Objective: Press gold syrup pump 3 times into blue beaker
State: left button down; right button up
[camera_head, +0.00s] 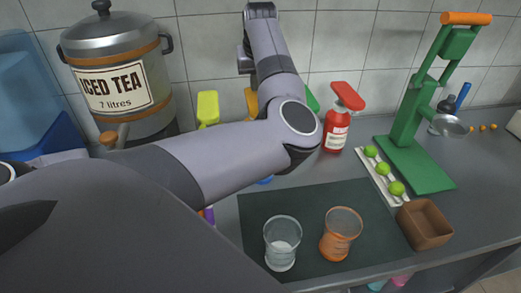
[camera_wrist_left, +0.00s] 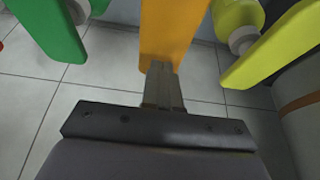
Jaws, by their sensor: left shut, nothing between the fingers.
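The gold syrup pump (camera_wrist_left: 174,35) fills the top middle of the left wrist view as an orange-gold block. In the head view only a sliver of the gold pump (camera_head: 251,103) shows behind my left arm. My left gripper (camera_wrist_left: 163,72) is shut and empty, its fingertips overlapping the gold pump head in the picture; I cannot tell whether they touch. In the head view the gripper (camera_head: 245,68) is partly hidden by my forearm. A small blue patch (camera_head: 265,180) under my arm may be the blue beaker, mostly hidden. My right gripper is out of view.
Yellow (camera_head: 207,106) and green (camera_head: 312,101) pumps flank the gold one; a red pump bottle (camera_head: 337,125) stands right. A clear glass (camera_head: 282,245) and an orange glass (camera_head: 340,232) stand on the dark mat (camera_head: 375,225). A green press (camera_head: 415,160) and iced tea dispenser (camera_head: 115,50) stand at the sides.

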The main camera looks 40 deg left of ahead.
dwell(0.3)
pick_arm(q)
notch_tip(320, 180, up, 6)
dwell(0.7)
jog(key=shift+s, duration=0.1)
dwell(0.4)
